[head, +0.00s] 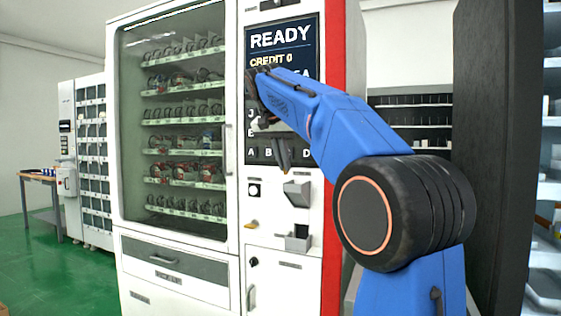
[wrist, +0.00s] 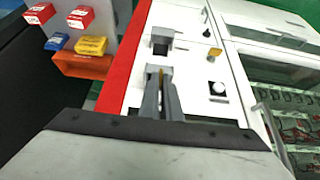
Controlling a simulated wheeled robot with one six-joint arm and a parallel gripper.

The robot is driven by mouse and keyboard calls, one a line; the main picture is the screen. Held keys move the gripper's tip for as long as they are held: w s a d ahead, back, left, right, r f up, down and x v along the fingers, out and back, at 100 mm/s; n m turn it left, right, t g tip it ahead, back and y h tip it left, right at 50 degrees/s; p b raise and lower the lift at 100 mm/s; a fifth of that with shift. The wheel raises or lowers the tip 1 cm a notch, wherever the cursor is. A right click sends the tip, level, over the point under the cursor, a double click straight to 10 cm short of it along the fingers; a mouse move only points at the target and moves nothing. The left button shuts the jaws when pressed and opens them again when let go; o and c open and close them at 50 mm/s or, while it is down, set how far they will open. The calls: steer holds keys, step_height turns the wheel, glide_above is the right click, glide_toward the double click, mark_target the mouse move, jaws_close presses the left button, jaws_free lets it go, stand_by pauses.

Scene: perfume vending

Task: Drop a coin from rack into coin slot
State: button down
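The fingertips overlap the housing area there, so I cannot tell whether the coin touches the slot. The display (head: 283,45) reads READY and CREDIT 0. No coin rack can be made out.
The vending machine (head: 232,160) has a glass front at left. Below the slot are a return tray (head: 299,238) and a yellow knob (head: 251,224). In the wrist view an orange holder (wrist: 82,64) with red, blue and yellow boxes stands beside the red side panel. A dark panel (head: 490,150) stands at right.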

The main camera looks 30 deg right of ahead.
steer(key=shift+w+d+f, duration=0.8)
steer(key=shift+w+d, duration=0.1)
steer(key=shift+d, duration=0.25)
steer(key=shift+w+d+f, duration=0.75)
steer(key=shift+w+d, duration=0.15)
steer(key=shift+d, duration=0.3)
steer(key=shift+w+d+f, duration=0.8)
steer(key=shift+w+d, duration=0.1)
steer(key=shift+d, duration=0.25)
steer(key=c, duration=1.9)
jaws_free()
steer(key=shift+r, duration=0.1)
steer(key=v, duration=1.7)
steer(key=shift+s+a, duration=0.1)
